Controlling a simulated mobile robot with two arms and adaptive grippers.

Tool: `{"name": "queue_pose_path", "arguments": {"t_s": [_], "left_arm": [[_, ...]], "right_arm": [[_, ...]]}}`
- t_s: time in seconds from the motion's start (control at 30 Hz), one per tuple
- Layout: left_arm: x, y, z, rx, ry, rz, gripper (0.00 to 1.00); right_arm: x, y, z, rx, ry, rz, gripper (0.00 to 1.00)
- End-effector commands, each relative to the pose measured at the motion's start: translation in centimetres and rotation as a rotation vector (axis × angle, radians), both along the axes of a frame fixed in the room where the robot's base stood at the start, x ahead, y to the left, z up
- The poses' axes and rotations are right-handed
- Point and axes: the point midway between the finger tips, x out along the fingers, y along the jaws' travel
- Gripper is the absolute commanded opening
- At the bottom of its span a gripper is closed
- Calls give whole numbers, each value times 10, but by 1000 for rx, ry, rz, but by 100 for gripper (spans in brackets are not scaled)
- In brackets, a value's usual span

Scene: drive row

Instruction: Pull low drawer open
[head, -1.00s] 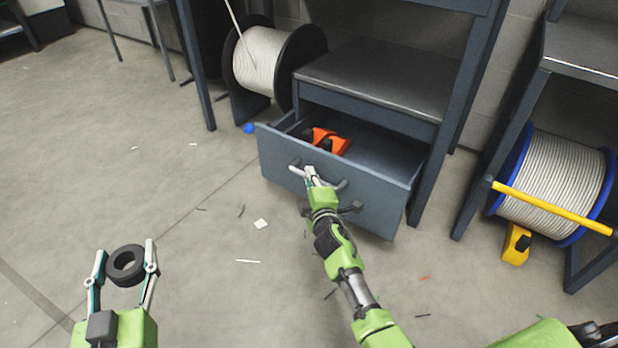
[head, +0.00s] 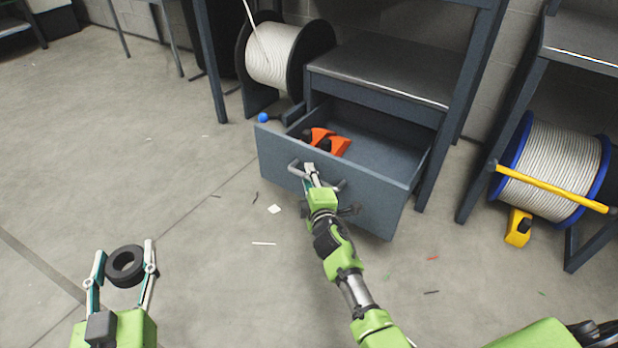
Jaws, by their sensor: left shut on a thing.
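The low drawer (head: 367,206) is a blue-grey box pulled well out from under the workbench, its inside showing from above. Its bar handle (head: 338,186) crosses the front. My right gripper (head: 309,169) is at the handle's left part, its fingers closed on the bar; the gripper hides some of the bar. An orange and black thing (head: 330,142) lies inside the drawer at the left. My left gripper (head: 123,262) is shut on a black ring (head: 125,266), held above the floor at the lower left, away from the drawer.
A cable reel (head: 272,54) stands behind the drawer at the left, with a blue ball (head: 263,118) near the drawer's corner. A blue-rimmed reel (head: 553,160) with a yellow bar (head: 550,188) is at the right. The floor at the left is clear except for small scraps.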

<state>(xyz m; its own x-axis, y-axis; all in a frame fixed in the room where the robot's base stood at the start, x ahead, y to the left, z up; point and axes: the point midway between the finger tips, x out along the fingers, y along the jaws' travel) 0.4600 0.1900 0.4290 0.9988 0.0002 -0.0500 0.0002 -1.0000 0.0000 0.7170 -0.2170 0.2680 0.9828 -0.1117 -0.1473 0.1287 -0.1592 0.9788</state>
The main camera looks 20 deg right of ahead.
Motion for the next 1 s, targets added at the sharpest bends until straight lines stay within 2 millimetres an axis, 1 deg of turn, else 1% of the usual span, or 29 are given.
{"name": "queue_pose_path", "arguments": {"t_s": [0.27, 0.37, 0.47, 0.57, 0.9, 1.0], "left_arm": [[0, 0, 1, 0, -1, 0, 25], [0, 0, 1, 0, -1, 0, 25], [0, 0, 1, 0, -1, 0, 25], [0, 0, 1, 0, -1, 0, 25], [0, 0, 1, 0, -1, 0, 25], [0, 0, 1, 0, -1, 0, 25]], "right_arm": [[0, 0, 1, 0, -2, 1, 28], [-4, 0, 1, -1, -1, 0, 28], [-13, 1, 2, -3, -2, 0, 28], [-28, 2, 4, -3, -1, 0, 28], [-89, 10, 12, 0, 1, 1, 28], [-102, 12, 15, 0, 0, 1, 28]]}}
